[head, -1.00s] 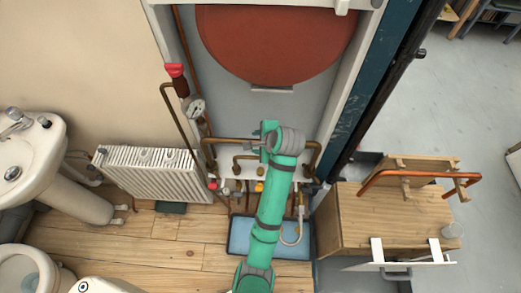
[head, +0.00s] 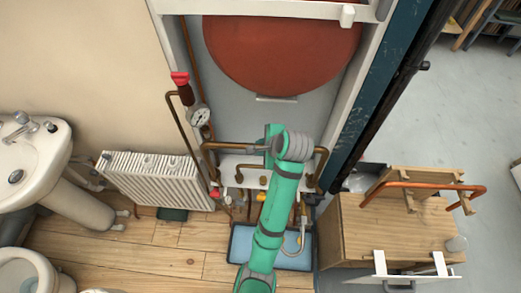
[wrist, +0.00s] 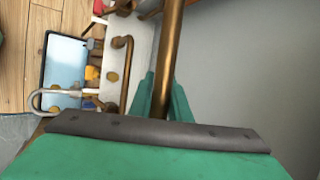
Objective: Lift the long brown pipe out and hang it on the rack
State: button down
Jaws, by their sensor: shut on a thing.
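The long brown pipe (head: 228,146) runs level across the front of the boiler recess, with both ends bent down. My gripper (head: 272,142) is shut on its middle. In the wrist view the pipe (wrist: 172,45) passes between the green fingers of my gripper (wrist: 165,103). The lower ends of the pipe are close to the white fitting board, and I cannot tell if they touch it. The wooden rack (head: 388,176) stands on the wooden cabinet at the right. An orange copper pipe (head: 430,185) lies across its arms.
A shorter brown pipe (wrist: 123,65) sits on the white board (wrist: 143,48) among valves. A blue tray (head: 242,246) lies on the floor below. A pressure gauge (head: 199,116) and radiator (head: 155,180) are at the left. A glass (head: 457,243) stands on the cabinet (head: 365,228).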

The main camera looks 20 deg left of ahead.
jog(key=v, duration=0.4)
jog(key=shift+s+a+r, duration=0.1)
jog(key=shift+s+r, duration=0.2)
jog(key=shift+s, duration=0.15)
jog(key=s+d+r, duration=0.4)
jog(key=s, duration=0.4)
jog(key=shift+s+d+r, duration=0.2)
jog(key=shift+d+r, duration=0.05)
jog(key=shift+d, duration=0.15)
dwell(0.5)
dwell(0.5)
jog(key=shift+s+a, duration=0.1)
